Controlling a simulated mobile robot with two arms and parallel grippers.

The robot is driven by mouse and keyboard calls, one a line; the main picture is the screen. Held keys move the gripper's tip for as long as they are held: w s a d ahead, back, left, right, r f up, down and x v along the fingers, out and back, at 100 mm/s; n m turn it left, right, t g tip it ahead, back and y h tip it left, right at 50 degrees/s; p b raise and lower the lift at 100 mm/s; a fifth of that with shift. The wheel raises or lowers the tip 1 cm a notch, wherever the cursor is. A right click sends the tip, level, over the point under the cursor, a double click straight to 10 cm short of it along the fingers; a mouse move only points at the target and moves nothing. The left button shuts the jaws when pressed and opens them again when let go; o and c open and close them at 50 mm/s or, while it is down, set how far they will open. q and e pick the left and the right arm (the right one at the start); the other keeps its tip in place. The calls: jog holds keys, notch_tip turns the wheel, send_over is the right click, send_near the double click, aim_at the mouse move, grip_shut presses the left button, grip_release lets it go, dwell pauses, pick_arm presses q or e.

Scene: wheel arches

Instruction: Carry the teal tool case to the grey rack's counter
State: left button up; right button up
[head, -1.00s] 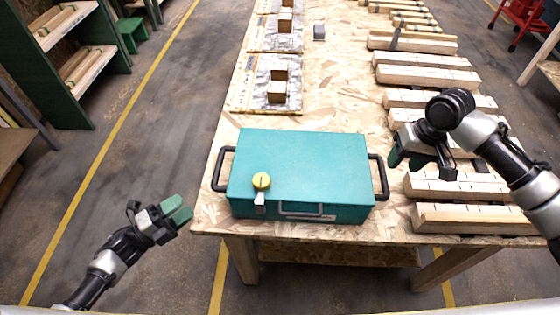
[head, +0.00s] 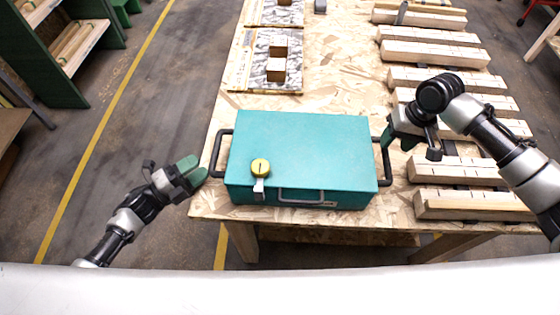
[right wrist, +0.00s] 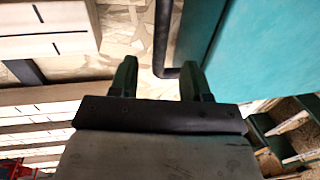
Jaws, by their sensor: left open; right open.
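The teal tool case (head: 305,150) lies flat on the wooden workbench (head: 325,90), near its front edge. It has a black handle at each end and a yellow round item (head: 260,167) with a pale tab on its front top edge. My left gripper (head: 194,172) is open and empty, just left of the left handle (head: 217,154). My right gripper (head: 388,140) is open at the right handle (head: 386,158). In the right wrist view the handle (right wrist: 162,40) stands between the open fingers (right wrist: 156,78), with the case (right wrist: 245,50) to the right.
Notched wooden beams (head: 470,205) lie along the bench's right side, close to my right arm. Patterned boards with wooden blocks (head: 277,65) lie farther back. A green-framed shelf (head: 60,60) stands at the far left. Open floor (head: 150,110) lies left of the bench.

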aim_at(214, 154)
pick_arm(q)
jog(key=x, duration=0.6)
pick_arm(e)
jog(key=f, duration=0.3)
jog(key=a+f, duration=0.1)
jog(key=f, duration=0.1)
jog(key=shift+w+f, duration=0.1)
jog(key=shift+f, duration=0.3)
pick_arm(q)
jog(key=shift+s, duration=0.1)
grip_shut()
pick_arm(e)
grip_shut()
pick_arm(q)
jog(key=shift+a, duration=0.1)
